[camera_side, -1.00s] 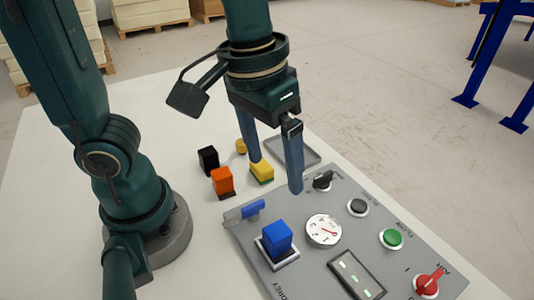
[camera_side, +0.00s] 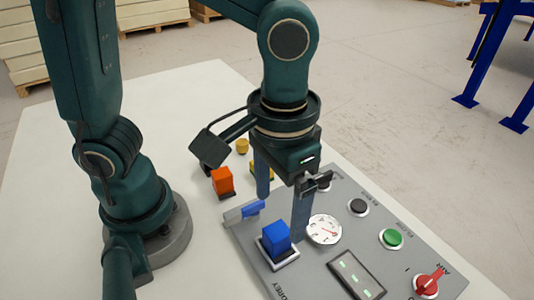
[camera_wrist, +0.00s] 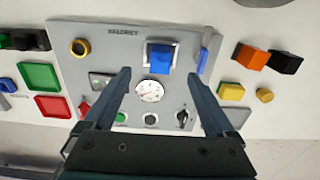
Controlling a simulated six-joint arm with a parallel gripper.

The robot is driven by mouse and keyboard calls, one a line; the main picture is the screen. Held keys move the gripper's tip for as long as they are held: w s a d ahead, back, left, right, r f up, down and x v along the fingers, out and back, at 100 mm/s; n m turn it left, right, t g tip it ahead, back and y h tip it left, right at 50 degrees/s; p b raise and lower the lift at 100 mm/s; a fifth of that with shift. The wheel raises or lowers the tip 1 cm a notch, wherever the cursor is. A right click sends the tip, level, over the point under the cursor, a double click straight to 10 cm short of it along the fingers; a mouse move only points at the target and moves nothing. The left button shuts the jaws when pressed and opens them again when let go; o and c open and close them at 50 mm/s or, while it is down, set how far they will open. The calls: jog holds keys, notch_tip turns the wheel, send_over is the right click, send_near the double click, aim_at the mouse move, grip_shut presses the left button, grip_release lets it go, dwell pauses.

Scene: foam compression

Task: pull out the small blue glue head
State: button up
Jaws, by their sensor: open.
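The blue glue head looks like a small blue block (camera_side: 276,238) seated upright in a pale square socket (camera_side: 284,263) on the grey panel. It also shows in the wrist view (camera_wrist: 159,60), just beyond and between my fingertips. My gripper (camera_side: 282,218) is open and empty above the panel, its fingers pointing down; in the wrist view the fingers (camera_wrist: 158,76) stand apart. One finger overlaps the panel between the block and the round gauge (camera_side: 324,230) in the side view. I cannot tell the exact height of the fingertips above the panel.
A blue lever (camera_side: 253,208) sits beside the socket. The panel also bears black, green (camera_side: 391,238) and red (camera_side: 428,282) controls. Orange (camera_side: 222,182), black (camera_wrist: 286,62) and yellow (camera_wrist: 231,92) pieces lie loose on the white table.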

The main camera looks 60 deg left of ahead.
aim_at(277, 231)
jog(key=shift+f, duration=3.75)
jog(key=shift+c, duration=0.3)
grip_shut()
jog(key=shift+r, duration=0.1)
jog(key=shift+r, duration=2.9)
